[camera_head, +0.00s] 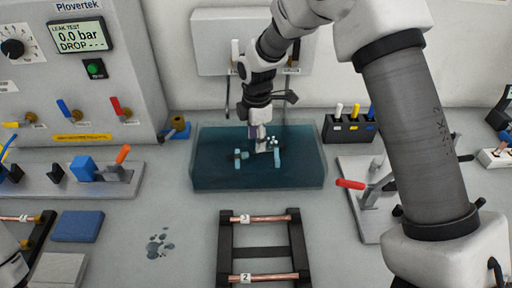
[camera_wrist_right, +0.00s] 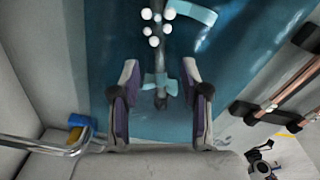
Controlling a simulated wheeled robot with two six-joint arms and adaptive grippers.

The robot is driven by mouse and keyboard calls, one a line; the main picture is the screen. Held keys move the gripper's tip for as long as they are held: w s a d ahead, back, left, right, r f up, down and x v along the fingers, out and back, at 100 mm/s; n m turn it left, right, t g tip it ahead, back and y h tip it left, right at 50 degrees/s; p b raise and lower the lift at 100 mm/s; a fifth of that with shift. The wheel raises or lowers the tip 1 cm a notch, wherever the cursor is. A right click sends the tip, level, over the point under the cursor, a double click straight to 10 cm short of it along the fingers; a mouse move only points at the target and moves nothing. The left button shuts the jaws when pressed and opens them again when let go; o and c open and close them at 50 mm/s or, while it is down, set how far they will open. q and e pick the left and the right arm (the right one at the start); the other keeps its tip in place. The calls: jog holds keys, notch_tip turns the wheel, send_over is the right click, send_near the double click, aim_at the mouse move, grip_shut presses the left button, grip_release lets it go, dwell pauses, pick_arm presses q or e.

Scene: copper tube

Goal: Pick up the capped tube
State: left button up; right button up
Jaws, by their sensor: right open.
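A dark tube (camera_wrist_right: 163,45) lies in the water tank (camera_head: 205,178), resting on teal supports (camera_wrist_right: 162,80). White bubbles (camera_wrist_right: 152,20) show beside it in the right wrist view. It looks dark under the water, and its caps cannot be made out. My right gripper (camera_head: 262,148) reaches down into the tank from above. In the right wrist view the right gripper (camera_wrist_right: 160,92) is open, with one finger on each side of the tube's near end and gaps between. My left gripper is out of view.
A black rack (camera_head: 225,250) with copper tubes (camera_head: 270,218) tagged 3 and 2 stands in front of the tank. A leak-test panel (camera_head: 75,75) is at the back left. A clamp fixture with a red handle (camera_head: 350,184) is to the right. A blue block (camera_head: 77,226) lies left.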

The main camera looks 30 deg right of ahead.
jog(key=f, duration=0.4)
jog(key=shift+w+f+p, duration=0.2)
jog(key=shift+f+p, duration=0.15)
jog(key=shift+f, duration=0.05)
jog(key=shift+s+r, duration=0.1)
jog(key=shift+s, duration=0.1)
jog(key=shift+c, duration=1.4)
grip_shut()
